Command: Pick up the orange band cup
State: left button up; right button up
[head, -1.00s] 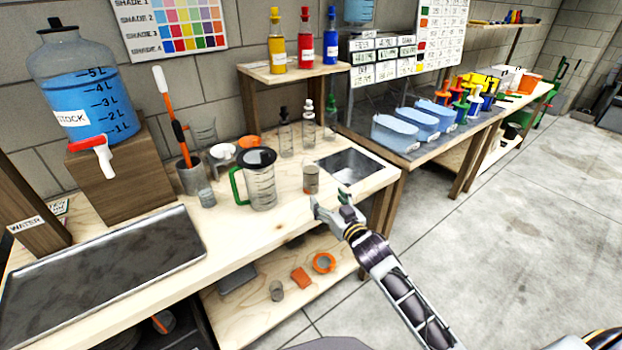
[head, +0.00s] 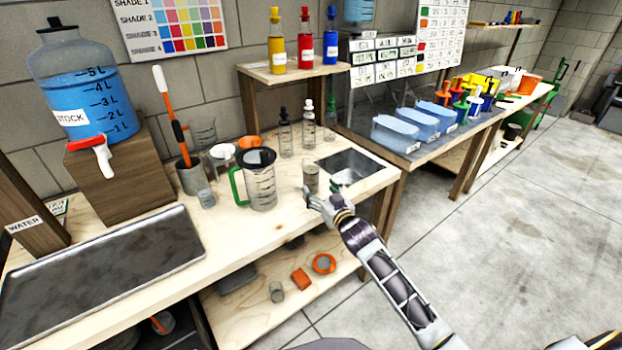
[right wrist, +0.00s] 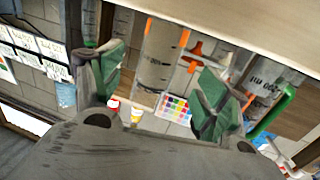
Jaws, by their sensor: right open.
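The orange band cup (head: 311,178) is a small clear cup standing on the wooden bench, to the right of the green-handled jug. My right gripper (head: 322,196) is open, close in front of the cup at the bench edge. In the right wrist view the cup (right wrist: 158,58) shows orange marks and sits between the two green-padded fingers (right wrist: 160,88). There is a visible gap on each side of it. I cannot tell how deep it sits between the fingers. My left gripper is not in view.
The green-handled jug (head: 261,182) stands left of the cup. Dropper bottles (head: 284,138) stand behind. A lower shelf (head: 247,309) holds an orange ring (head: 323,264) and other small items.

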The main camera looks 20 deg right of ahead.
aim_at(315, 184)
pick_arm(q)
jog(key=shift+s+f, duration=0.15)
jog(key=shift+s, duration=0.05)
pick_arm(e)
jog(key=shift+w, duration=0.1)
jog(key=shift+w+a, duration=0.1)
jog(key=shift+w, duration=0.35)
jog(key=shift+w+a+f+b, duration=0.15)
jog(key=shift+w+b, duration=0.15)
jog(key=shift+w, duration=0.95)
jog(key=shift+w+a, duration=0.1)
jog(key=shift+w, duration=0.65)
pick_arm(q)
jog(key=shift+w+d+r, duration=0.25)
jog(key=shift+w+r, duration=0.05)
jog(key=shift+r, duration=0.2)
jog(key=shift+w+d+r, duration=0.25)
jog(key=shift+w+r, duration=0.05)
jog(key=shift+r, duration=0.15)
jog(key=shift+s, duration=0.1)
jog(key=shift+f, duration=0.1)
pick_arm(e)
jog(key=shift+c, duration=0.4)
